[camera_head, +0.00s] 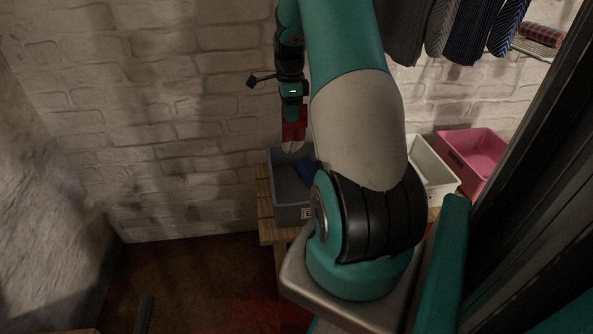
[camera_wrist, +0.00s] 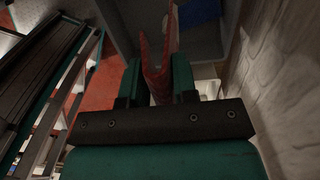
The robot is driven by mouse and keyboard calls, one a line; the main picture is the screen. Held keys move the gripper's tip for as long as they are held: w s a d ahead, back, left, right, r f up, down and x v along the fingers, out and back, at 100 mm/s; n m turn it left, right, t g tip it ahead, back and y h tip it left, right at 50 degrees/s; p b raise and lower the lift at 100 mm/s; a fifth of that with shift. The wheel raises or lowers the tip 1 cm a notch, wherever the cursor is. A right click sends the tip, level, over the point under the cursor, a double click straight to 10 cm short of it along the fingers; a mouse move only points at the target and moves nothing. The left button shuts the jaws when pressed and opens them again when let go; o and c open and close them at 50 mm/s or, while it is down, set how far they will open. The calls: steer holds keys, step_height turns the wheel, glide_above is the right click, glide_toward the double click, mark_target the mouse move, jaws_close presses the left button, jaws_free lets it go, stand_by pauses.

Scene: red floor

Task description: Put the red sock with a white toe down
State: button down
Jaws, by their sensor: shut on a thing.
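The red sock with a white toe (camera_head: 294,131) hangs from my gripper (camera_head: 291,118) in the head view, its white toe end lowest. It hangs above the grey bin (camera_head: 291,210) on the wooden bench. In the wrist view the red sock (camera_wrist: 158,75) is pinched between the two teal fingers of my gripper (camera_wrist: 159,84), with the grey bin (camera_wrist: 118,28) beyond it. A blue cloth (camera_head: 305,170) lies in the grey bin; it also shows in the wrist view (camera_wrist: 199,11). My arm hides part of the bin.
A white bin (camera_head: 437,180) and a pink bin (camera_head: 478,151) stand to the right on the bench (camera_head: 266,215). Dark clothes (camera_head: 470,30) hang at the upper right beside a shelf with a folded checked cloth (camera_head: 541,35). A brick wall is close behind.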

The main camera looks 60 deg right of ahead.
step_height(320, 180, down, 16)
steer(key=b, duration=0.2)
steer(key=shift+r, duration=0.25)
steer(key=c, duration=0.9)
jaws_free()
steer(key=shift+f, duration=0.1)
